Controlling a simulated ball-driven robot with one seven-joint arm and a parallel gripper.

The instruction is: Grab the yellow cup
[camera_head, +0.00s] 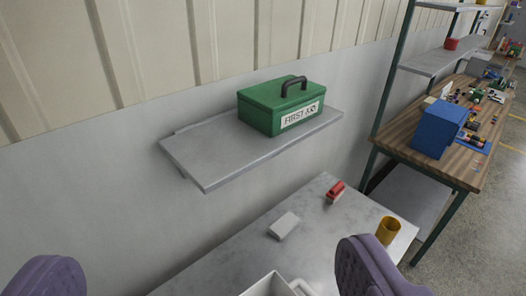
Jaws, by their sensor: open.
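The yellow cup (387,231) stands upright near the right edge of the grey table (335,237). My gripper (210,280) shows as two purple fingers at the bottom of the picture, wide apart, with nothing held between them.
A white container (268,287), cut by the lower edge, a small white box (284,226) and a red object (336,192) share the table. A wall shelf (215,160) holding a green first aid box (280,105) juts out above. A wooden workbench (420,130) with a blue box (439,128) stands right.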

